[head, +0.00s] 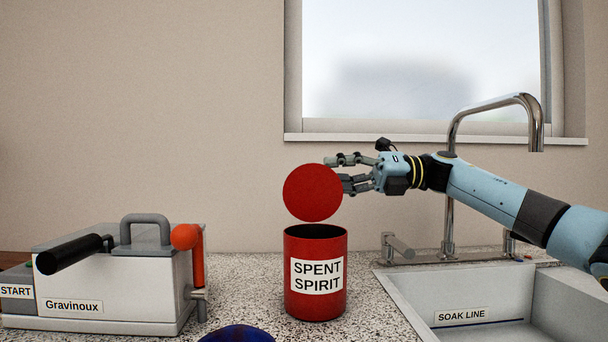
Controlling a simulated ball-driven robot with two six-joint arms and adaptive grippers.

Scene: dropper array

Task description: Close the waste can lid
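A red waste can (301,304) labelled "SPENT SPIRIT" stands upright on the speckled counter at the middle of the head view. Its dark mouth shows. Its round red lid (312,193) stands raised above the mouth, its flat face toward me. My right gripper (336,172) comes in from the right at the height of the lid's right edge. Its fingers are spread apart, one above the other. The lower fingertip overlaps or sits just behind the lid's edge; I cannot tell whether it touches. My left gripper is not in view.
A grey-white "Gravinoux" box (120,295) with black and red-knobbed levers stands left of the can. A sink (405,294) marked "SOAK LINE" and a tall faucet (452,200) are at the right. A dark blue rounded object (238,334) shows at the bottom edge.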

